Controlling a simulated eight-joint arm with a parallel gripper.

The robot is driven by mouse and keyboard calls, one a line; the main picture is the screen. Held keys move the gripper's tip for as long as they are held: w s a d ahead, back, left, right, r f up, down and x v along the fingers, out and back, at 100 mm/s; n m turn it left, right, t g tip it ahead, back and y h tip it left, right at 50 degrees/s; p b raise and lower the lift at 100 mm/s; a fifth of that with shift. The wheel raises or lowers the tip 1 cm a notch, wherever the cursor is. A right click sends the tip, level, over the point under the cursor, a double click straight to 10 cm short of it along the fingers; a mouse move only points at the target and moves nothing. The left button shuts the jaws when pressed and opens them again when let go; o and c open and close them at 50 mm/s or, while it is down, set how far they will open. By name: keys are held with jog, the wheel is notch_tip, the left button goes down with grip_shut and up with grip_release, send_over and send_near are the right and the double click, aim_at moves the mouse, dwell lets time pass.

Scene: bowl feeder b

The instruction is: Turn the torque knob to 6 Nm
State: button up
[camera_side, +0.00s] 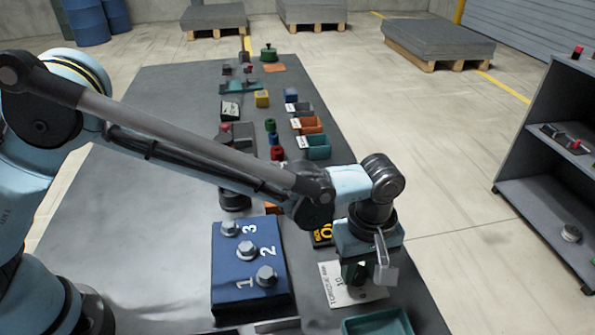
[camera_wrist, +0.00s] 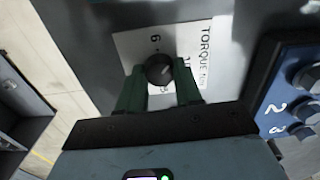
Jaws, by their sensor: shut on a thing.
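The torque knob (camera_wrist: 159,69) is a round black knob on a pale plate (camera_wrist: 207,73) printed "TORQUE Nm". In the wrist view my gripper (camera_wrist: 159,84) has its two green fingers on either side of the knob, shut on it. A "6" shows on the plate beyond the knob, and a partly covered "10" shows to its right. Which mark the knob points to cannot be made out. In the side view the plate (camera_side: 338,292) lies near the table's right edge, with my gripper (camera_side: 362,272) over it and hiding most of the knob.
A blue block (camera_side: 234,296) with several bolts, numbered 1, 2 and 3, stands left of the plate. A green tray (camera_side: 376,324) lies at the near edge. Bins and small parts fill the table's far half. A dark shelf (camera_side: 535,190) stands at right, across open floor.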

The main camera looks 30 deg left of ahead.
aim_at(359, 271)
jog(key=n, duration=0.4)
jog(key=shift+n, duration=2.1)
jog(key=o, duration=1)
jog(key=shift+o, duration=0.2)
notch_tip(359, 271, up, 12)
